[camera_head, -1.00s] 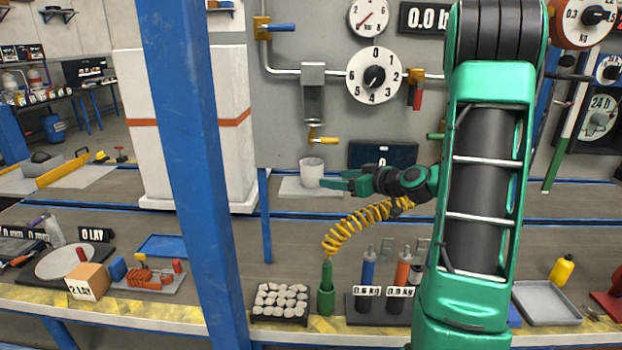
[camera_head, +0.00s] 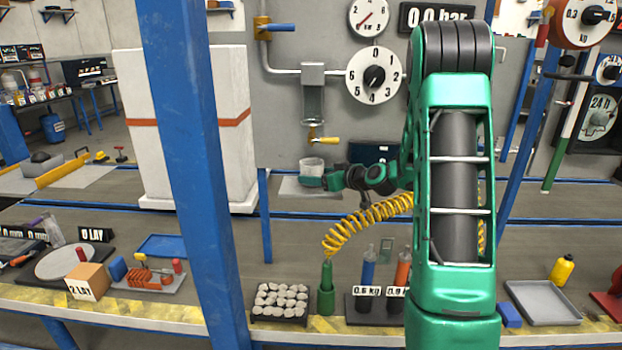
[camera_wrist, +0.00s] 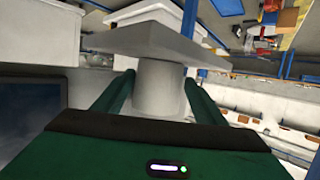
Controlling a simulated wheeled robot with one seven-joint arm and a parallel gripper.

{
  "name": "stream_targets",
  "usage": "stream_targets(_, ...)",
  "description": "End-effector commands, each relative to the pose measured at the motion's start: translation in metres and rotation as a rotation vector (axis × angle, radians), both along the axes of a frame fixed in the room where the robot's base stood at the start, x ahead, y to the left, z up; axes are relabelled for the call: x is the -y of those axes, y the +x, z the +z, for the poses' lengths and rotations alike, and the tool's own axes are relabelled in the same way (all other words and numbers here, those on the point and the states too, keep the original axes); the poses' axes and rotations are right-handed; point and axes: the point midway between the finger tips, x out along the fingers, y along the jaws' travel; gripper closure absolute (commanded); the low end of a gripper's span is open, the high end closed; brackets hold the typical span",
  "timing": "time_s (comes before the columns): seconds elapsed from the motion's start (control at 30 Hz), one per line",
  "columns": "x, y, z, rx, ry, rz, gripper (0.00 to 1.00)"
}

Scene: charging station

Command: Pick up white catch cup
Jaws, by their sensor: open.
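The white catch cup (camera_head: 312,165) stands upright on a grey plate (camera_head: 294,188) at the back of the bench, below the dispenser spout. In the wrist view the cup (camera_wrist: 160,90) sits between the two green fingers of my gripper (camera_wrist: 158,88). The fingers are apart, one on each side of the cup, with no clear contact. In the head view my gripper (camera_head: 318,182) is at the front of the cup and hides its lower part.
A yellow-handled valve (camera_head: 322,140) hangs just above the cup. A dark display (camera_head: 370,153) stands behind my wrist. A yellow coiled hose (camera_head: 350,228) arches up in front. A blue post (camera_head: 190,160) stands to the left. A tray of stones (camera_head: 280,300) is at the front.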

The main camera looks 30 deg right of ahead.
Motion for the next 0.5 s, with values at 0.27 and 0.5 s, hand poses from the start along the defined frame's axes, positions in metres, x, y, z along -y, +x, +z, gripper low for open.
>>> stream_targets(0.27,0.0000,-0.0005,-0.0001,0.000,0.001,0.000,0.66)
stream_targets(0.5,0.0000,-0.0005,0.0002,0.000,0.000,0.000,0.66)
